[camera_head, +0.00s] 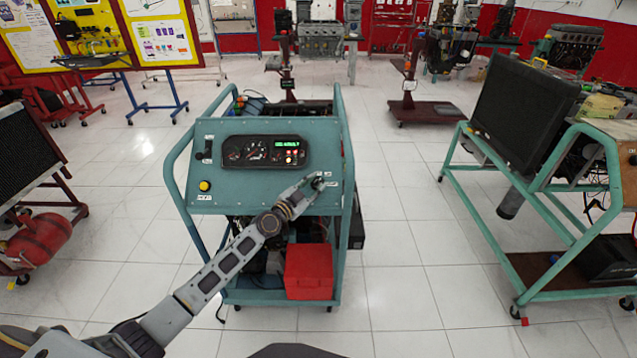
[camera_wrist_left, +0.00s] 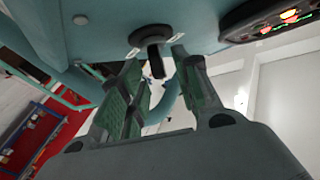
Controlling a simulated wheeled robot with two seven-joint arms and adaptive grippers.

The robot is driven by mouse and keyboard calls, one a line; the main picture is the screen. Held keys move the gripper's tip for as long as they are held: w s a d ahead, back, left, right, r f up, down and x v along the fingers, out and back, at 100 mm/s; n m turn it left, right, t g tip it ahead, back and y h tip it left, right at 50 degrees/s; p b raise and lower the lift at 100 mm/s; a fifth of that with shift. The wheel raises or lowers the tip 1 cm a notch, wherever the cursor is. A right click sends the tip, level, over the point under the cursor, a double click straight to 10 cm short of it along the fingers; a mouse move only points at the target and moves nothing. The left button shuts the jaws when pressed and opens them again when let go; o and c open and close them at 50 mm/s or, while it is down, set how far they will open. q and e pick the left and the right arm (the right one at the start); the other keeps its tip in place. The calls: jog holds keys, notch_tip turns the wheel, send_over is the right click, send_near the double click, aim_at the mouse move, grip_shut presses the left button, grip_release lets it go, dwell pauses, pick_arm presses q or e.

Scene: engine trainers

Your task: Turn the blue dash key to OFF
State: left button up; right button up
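The dash key (camera_wrist_left: 155,62) is a dark, narrow tab in a round black switch on the teal dash panel (camera_head: 240,188) of the engine trainer. In the head view my left gripper (camera_head: 316,183) is at the right side of this panel and covers most of the key. In the left wrist view my left gripper (camera_wrist_left: 158,76) is open, with one green-padded finger on each side of the key and visible gaps. I cannot tell whether either fingertip touches the panel. The key's markings are not readable. My right gripper is not in view.
A gauge cluster (camera_head: 262,151) with a lit green display and a yellow button (camera_head: 204,186) are on the panel. A red box (camera_head: 309,271) sits on the trainer's lower shelf. Another teal-framed trainer (camera_head: 549,213) stands at right. White floor is clear between them.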

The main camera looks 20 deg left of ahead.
pick_arm(q)
jog(key=shift+w+d, duration=0.15)
jog(key=shift+w, duration=0.25)
jog(key=shift+w+d, duration=0.15)
jog(key=shift+w, duration=0.4)
jog(key=shift+w+d, duration=0.15)
jog(key=shift+w, duration=0.15)
jog(key=c, duration=0.7)
grip_shut()
